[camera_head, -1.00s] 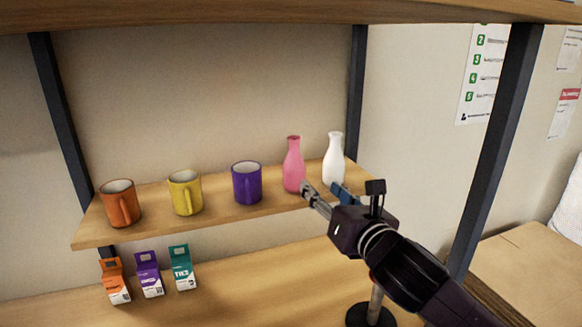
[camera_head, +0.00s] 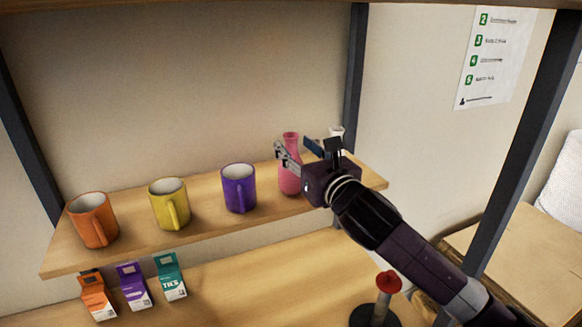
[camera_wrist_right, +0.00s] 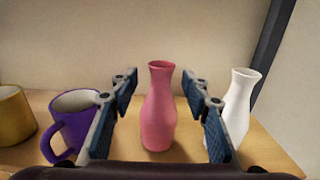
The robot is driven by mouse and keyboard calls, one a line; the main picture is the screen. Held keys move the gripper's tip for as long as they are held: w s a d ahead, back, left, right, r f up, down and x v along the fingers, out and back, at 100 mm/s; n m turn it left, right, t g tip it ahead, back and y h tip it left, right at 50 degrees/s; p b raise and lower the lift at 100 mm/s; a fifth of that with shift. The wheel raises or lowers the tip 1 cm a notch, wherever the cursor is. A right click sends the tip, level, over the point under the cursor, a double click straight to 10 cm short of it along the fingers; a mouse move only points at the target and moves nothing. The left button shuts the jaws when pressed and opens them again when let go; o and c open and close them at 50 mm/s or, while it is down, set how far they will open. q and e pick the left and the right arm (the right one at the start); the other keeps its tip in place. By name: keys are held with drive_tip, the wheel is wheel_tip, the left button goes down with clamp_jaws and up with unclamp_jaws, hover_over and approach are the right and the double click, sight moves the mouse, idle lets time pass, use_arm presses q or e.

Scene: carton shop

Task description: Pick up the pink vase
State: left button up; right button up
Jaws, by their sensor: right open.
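The pink vase (camera_head: 290,180) stands upright on the wooden shelf, partly hidden by my right gripper in the head view. My right gripper (camera_head: 296,151) is open in front of the vase. In the right wrist view the pink vase (camera_wrist_right: 159,108) stands between the two spread fingers of the gripper (camera_wrist_right: 160,118), with a gap on each side. I cannot tell whether the fingertips reach around it. My left gripper is not in view.
A white vase (camera_wrist_right: 237,105) stands just right of the right finger. A purple mug (camera_head: 239,188), yellow mug (camera_head: 169,204) and orange mug (camera_head: 92,220) stand to the left on the shelf (camera_head: 130,240). Small cartons (camera_head: 133,287) are below. A dark post (camera_head: 355,80) rises behind.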

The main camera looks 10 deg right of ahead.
sight(294, 144)
drive_tip(key=w, duration=0.3)
drive_tip(key=shift+w+a+p, duration=0.15)
drive_tip(key=shift+a+p, duration=0.1)
drive_tip(key=shift+p, duration=0.15)
drive_tip(key=shift+f, duration=0.1)
drive_tip(key=c, duration=0.7)
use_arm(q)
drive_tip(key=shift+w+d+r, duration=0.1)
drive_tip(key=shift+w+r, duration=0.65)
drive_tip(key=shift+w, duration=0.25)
use_arm(e)
clamp_jaws()
